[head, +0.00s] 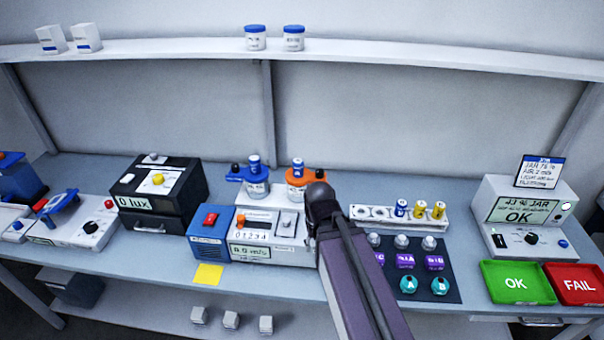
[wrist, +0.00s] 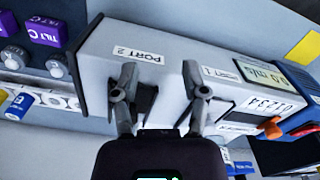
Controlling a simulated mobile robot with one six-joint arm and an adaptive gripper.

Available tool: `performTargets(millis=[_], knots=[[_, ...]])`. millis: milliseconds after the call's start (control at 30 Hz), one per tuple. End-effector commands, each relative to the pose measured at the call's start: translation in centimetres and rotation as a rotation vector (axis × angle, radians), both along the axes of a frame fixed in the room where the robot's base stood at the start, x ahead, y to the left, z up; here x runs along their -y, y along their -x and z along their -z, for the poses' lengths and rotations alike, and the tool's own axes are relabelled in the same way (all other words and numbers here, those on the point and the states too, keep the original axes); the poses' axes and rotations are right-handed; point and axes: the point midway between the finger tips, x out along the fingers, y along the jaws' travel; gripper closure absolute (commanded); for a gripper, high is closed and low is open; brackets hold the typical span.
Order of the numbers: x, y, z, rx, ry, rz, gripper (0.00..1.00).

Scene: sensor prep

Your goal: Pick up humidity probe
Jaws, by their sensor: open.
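No label that I can read names the humidity probe. Small blue-capped cylinders are possible matches: one (head: 401,208) stands in the white rack (head: 372,213) beside yellow ones, and others stand on the blue jar (head: 254,164) and orange jar (head: 298,167). The rack's blue cylinder (wrist: 20,104) also shows at the left of the wrist view. My gripper (wrist: 158,78) is open and empty, its fingers apart over the grey box (wrist: 95,62) with PORT 1 and PORT 2 labels. In the head view my arm hides the gripper.
Purple tilt pieces (head: 405,260) and teal pieces (head: 409,284) sit on a dark mat (head: 447,290) right of my arm. A green OK tray (head: 517,282), red FAIL tray (head: 575,284) and grey meter (head: 522,215) stand farther right. A black lux box (head: 157,193) stands left.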

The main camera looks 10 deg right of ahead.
Motion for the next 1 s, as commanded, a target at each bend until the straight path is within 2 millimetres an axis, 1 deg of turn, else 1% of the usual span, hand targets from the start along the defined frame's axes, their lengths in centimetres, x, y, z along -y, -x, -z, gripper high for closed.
performTargets(millis=[267, 300, 367, 400, 567, 667, 767, 867, 1000], knots=[[0.0, 0.0, 0.0, 0.000, 0.000, 0.000, 0.43], [0.0, 0.0, 0.0, 0.000, 0.000, 0.000, 0.31], [0.0, -0.1, -0.1, 0.000, 0.000, -0.001, 0.13], [0.0, -0.2, -0.2, 0.000, 0.000, -0.001, 0.07], [0.0, -1.4, -1.2, 0.000, 0.000, -0.011, 0.07], [0.0, -2.9, -2.4, 0.000, 0.000, -0.022, 0.07], [0.0, -4.9, -4.0, 0.000, 0.000, -0.039, 0.07], [0.5, -7.3, -5.8, 0.000, 0.000, -0.056, 0.07], [0.6, -11.1, -8.7, 0.000, -0.001, -0.091, 0.07]])
